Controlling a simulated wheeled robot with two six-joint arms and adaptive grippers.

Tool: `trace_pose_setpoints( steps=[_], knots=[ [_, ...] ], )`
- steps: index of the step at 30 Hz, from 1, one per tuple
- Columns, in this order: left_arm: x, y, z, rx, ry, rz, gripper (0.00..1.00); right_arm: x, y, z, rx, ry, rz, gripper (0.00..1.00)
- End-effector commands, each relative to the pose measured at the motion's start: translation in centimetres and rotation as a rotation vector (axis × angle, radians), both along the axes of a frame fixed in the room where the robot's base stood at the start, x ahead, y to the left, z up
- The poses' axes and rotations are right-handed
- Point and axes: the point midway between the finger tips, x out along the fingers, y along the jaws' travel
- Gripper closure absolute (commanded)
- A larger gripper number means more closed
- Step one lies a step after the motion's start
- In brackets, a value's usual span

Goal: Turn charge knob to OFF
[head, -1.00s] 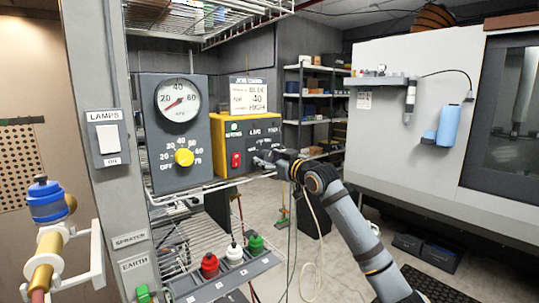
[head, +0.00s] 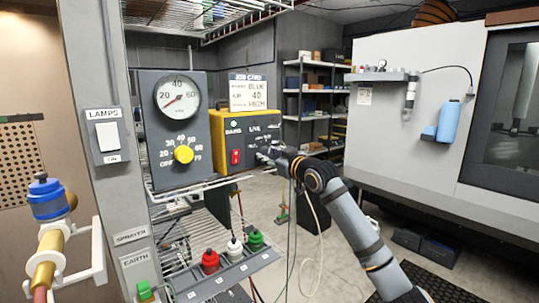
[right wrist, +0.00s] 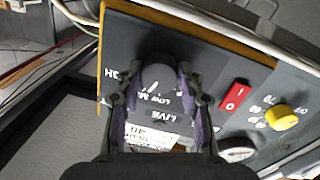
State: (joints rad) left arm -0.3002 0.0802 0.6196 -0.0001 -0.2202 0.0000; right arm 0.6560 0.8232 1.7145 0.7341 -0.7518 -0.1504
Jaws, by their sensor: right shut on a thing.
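The charge knob (right wrist: 158,77) is a round grey knob on the dark front of the yellow-edged power box (head: 220,130). Labels LOW and MED and part of an H-word are printed around it; an OFF mark for it is not readable. My right gripper (right wrist: 160,105) is shut on the knob, one finger on each side, in the right wrist view. In the head view the same gripper (head: 264,154) is at the right part of the box front and hides the knob. The knob's pointer position is not clear. My left gripper is not in view.
A red rocker switch (head: 236,157) is on the same box. Left of it, a grey panel has a gauge (head: 178,97) and a yellow knob (head: 183,154). A job card (head: 249,93) stands on top. Red, white and green capped items (head: 234,247) stand below.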

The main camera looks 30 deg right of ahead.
Motion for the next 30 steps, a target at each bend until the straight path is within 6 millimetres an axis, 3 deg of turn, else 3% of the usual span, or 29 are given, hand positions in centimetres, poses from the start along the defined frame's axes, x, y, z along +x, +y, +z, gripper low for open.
trace_pose_setpoints(
  steps=[30],
  knots=[
    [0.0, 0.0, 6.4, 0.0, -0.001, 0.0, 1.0, 0.0, -0.1, 0.0, -0.921, -0.07, 0.001, 0.93]
  ],
)
